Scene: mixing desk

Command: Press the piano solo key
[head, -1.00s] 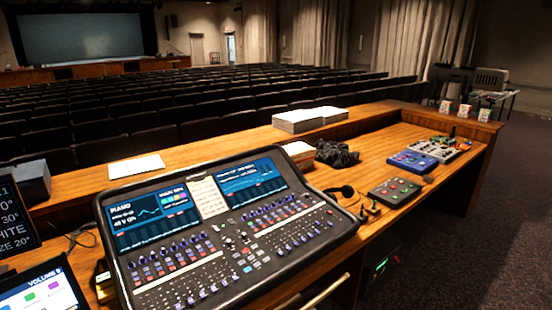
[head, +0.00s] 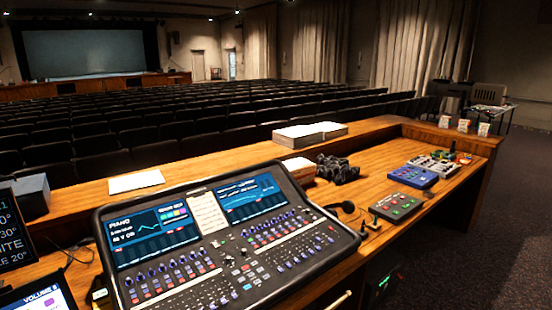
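The mixing console (head: 240,265) sits on the wooden desk at the lower middle of the head view. Its left screen (head: 152,233) shows the word PIANO, and its right screen (head: 245,197) shows blue graphs. A pale label strip (head: 207,213) lies between the screens. Rows of small knobs, faders and keys cover the panel below. The keys are too small to read, so I cannot tell which one is the piano solo key. My gripper is not in view.
Stacked papers (head: 297,136) lie on the back ledge. A tablet (head: 40,293) and a dark display (head: 15,235) stand at left. Open carpet (head: 470,240) is at right.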

